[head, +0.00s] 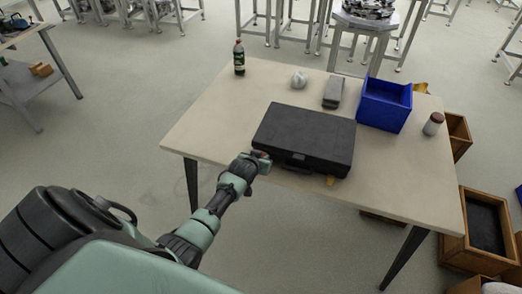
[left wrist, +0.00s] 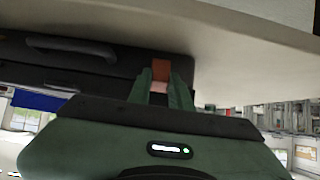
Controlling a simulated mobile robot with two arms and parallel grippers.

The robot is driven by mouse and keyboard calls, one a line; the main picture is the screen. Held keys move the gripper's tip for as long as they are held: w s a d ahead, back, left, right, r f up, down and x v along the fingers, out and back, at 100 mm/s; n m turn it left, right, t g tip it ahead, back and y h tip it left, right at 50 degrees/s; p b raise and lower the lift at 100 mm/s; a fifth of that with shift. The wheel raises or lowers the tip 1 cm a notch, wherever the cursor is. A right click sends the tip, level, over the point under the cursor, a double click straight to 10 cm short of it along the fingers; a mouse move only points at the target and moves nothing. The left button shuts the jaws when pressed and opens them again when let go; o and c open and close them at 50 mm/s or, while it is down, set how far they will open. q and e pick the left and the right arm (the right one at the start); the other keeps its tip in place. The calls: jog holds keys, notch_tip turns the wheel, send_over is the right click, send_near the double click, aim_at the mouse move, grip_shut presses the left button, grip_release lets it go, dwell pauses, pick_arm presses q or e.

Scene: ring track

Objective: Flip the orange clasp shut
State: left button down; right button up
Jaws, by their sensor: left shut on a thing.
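A closed black case (head: 305,137) lies on the table, with a handle on its front side. The handle also shows in the left wrist view (left wrist: 72,48). The orange clasp (left wrist: 161,69) is at the case's front, near its left corner in the head view. My left gripper (left wrist: 160,92) is at this clasp, shut on it, with one finger on each side. In the head view my left gripper (head: 262,160) hides most of the clasp, so its angle is hard to tell. A small yellow clasp (head: 330,181) shows at the front right of the case. My right gripper is not in view.
The pale table (head: 205,125) also holds a dark bottle (head: 239,58), a white object (head: 299,79), a grey block (head: 333,92), a blue bin (head: 384,105) and a red-capped jar (head: 433,124). Wooden crates (head: 452,247) stand on the floor at right. The table's left part is clear.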

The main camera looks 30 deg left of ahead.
pick_arm(q)
jog(key=shift+w+a+r+g+p, duration=0.15)
jog(key=shift+w+r+g+p, duration=0.25)
jog(key=shift+r+g+p, duration=0.3)
jog(key=shift+w+a+f+g+h+p, duration=0.1)
jog(key=shift+w+g+h+p, duration=0.35)
jog(key=shift+g, duration=0.55)
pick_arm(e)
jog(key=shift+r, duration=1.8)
pick_arm(q)
jog(key=c, duration=1.3)
grip_release()
jog(key=shift+v, duration=3.85)
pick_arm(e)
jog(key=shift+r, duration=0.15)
